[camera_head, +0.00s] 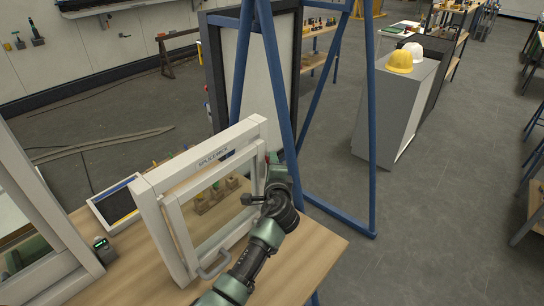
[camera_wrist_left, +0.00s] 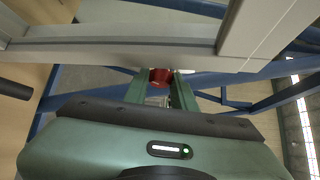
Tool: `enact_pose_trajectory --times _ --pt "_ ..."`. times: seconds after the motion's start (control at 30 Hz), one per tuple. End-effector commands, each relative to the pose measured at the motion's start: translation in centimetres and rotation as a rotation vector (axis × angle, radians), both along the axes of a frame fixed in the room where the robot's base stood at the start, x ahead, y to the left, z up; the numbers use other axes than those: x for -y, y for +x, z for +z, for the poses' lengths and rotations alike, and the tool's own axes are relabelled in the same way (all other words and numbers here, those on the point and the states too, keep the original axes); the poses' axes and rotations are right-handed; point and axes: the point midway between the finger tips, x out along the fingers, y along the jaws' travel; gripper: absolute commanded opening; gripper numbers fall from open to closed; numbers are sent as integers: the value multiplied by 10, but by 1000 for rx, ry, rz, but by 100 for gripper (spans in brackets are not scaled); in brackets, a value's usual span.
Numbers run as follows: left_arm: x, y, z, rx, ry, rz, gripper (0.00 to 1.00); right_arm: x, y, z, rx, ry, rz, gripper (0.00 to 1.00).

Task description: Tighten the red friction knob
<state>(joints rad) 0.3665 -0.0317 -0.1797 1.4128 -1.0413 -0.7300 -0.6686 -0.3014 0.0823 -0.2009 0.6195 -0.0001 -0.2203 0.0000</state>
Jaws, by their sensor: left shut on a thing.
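The red friction knob (camera_wrist_left: 160,77) shows in the left wrist view between the two green fingers of my left gripper (camera_wrist_left: 158,86), close to the pale frame's edge. My left gripper is shut on it. In the head view my left gripper (camera_head: 274,163) is at the right upright of the pale container frame (camera_head: 152,207), and only a sliver of red shows there. The frame stands upright on the wooden table, with a grey handle (camera_head: 214,266) low on its front. Most of the knob is hidden by the gripper in the head view.
The wooden table (camera_head: 314,262) has bare room at the right. A dark-screened panel (camera_head: 117,207) and a small device (camera_head: 104,250) are left of the frame. Blue stand legs (camera_head: 372,130) rise just behind my arm. A grey cabinet (camera_head: 392,108) with helmets stands further back.

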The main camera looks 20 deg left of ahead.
Motion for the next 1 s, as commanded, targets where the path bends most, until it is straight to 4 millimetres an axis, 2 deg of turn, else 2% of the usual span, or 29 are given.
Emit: enact_pose_trajectory --times 0.23,0.27,0.3,0.33,0.7,1.0 --pt "1 0 -1 -1 1 -1 0 0 1 -1 1 0 0 0" --pt "1 0 -1 0 1 -2 31 0 1 -1 2 1 -1 0" --pt "1 0 -1 0 1 -1 43 0 1 -1 2 1 -1 0" --pt "1 0 -1 1 0 -1 48 0 1 -1 2 1 -1 0" --pt "3 -3 -1 1 -1 -2 48 -3 2 -2 3 4 -3 0" --pt "23 -45 4 2 -3 -3 48 -4 3 -14 3 4 -3 0"
